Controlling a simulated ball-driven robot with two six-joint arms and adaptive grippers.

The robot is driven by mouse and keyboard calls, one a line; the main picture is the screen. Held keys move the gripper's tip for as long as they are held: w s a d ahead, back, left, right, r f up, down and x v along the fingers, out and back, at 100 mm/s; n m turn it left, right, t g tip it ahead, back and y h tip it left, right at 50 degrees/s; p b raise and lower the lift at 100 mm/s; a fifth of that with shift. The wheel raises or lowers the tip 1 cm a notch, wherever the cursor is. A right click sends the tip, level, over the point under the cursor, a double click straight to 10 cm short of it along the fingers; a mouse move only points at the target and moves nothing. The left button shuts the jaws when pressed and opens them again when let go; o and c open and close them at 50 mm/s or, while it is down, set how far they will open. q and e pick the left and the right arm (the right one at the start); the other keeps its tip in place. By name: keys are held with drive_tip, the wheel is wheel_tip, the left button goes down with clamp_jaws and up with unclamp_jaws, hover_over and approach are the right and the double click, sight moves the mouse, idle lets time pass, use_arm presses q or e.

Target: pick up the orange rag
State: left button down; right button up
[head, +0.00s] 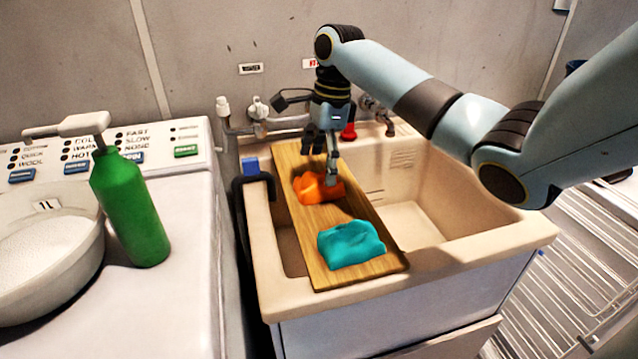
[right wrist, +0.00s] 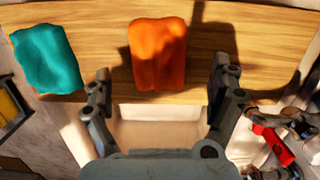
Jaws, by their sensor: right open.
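The orange rag (head: 314,188) lies crumpled on a wooden board (head: 290,225) that spans the sink. In the right wrist view the orange rag (right wrist: 158,53) is ahead of the two fingers, between their lines and a little left of centre. My right gripper (head: 326,172) is open and points down right above the rag, partly covering its far side. It also shows in the right wrist view (right wrist: 165,90), with nothing between its fingers. I cannot tell whether a fingertip touches the rag. My left gripper is not in view.
A teal rag (head: 350,243) lies on the near part of the board. The sink (head: 490,240) has taps and a red valve (head: 349,131) at the back. A green pump bottle (head: 132,205) and a white bowl (head: 45,255) stand on the washer at left.

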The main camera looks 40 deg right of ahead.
sight(319, 181)
drive_tip(key=shift+a+f, duration=0.25)
drive_tip(key=shift+f, duration=1.2)
drive_tip(key=c, duration=0.4)
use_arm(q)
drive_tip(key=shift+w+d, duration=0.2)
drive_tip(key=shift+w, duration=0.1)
use_arm(e)
drive_tip(key=c, duration=0.9)
